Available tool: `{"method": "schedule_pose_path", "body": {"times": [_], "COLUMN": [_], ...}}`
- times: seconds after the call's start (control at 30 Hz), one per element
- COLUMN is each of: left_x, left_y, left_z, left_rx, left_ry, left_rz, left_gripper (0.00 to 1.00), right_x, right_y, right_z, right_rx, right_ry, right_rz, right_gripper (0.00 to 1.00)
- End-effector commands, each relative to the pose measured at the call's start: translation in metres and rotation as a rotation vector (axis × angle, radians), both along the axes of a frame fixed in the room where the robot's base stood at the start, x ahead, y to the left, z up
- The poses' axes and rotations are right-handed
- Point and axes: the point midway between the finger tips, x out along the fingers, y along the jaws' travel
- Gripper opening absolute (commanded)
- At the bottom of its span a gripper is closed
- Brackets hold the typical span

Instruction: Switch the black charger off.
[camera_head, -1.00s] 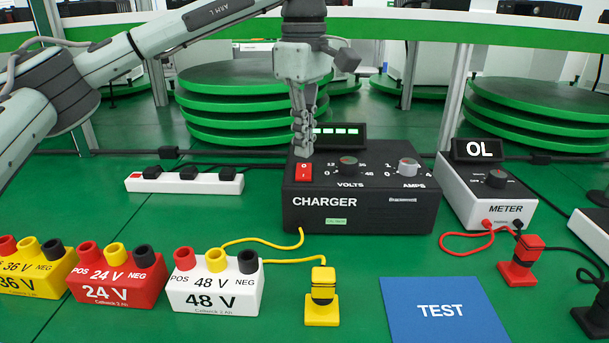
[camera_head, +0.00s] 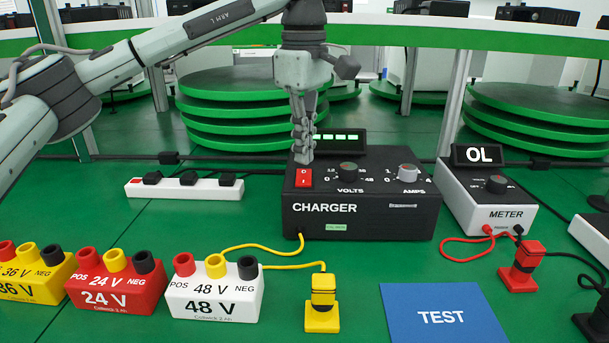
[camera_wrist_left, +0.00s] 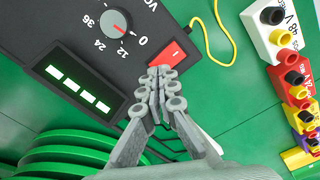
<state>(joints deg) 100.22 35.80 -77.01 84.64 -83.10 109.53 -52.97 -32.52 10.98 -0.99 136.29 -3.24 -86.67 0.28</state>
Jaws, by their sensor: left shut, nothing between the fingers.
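The black charger (camera_head: 360,218) stands on the green table in the middle of the head view. Its red rocker switch (camera_head: 304,179) is at the top left of its sloping panel; it also shows in the wrist view (camera_wrist_left: 175,52). The charger's display (camera_head: 338,136) is lit with pale green bars. My left gripper (camera_head: 303,158) is shut and empty, pointing down with its fingertips at the far edge of the switch. In the wrist view the fingertips (camera_wrist_left: 160,72) overlap the switch's edge; I cannot tell whether they touch it. My right gripper is not in view.
Volts (camera_head: 348,171) and amps (camera_head: 407,172) knobs sit right of the switch. The meter (camera_head: 490,205) stands to the right, reading OL. White (camera_head: 213,295), red (camera_head: 115,290) and yellow (camera_head: 25,280) battery blocks stand front left. A yellow plug (camera_head: 322,305) and blue test mat (camera_head: 440,310) lie in front.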

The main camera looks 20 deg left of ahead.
Motion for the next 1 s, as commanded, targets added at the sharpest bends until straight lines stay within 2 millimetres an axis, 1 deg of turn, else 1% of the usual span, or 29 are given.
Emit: {"method": "schedule_pose_path", "body": {"times": [0.47,1.0], "left_x": [0.0,0.0], "left_y": [-0.0001,0.0], "left_z": [-0.0003,-0.0079], "left_rx": [0.0,0.0], "left_ry": [0.0,0.0], "left_rz": [0.0,0.0], "left_gripper": [0.0,0.0], "right_x": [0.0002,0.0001], "right_y": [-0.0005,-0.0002], "right_z": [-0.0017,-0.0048], "right_rx": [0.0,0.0], "right_ry": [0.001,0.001], "right_rz": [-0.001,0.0], "right_gripper": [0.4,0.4]}}
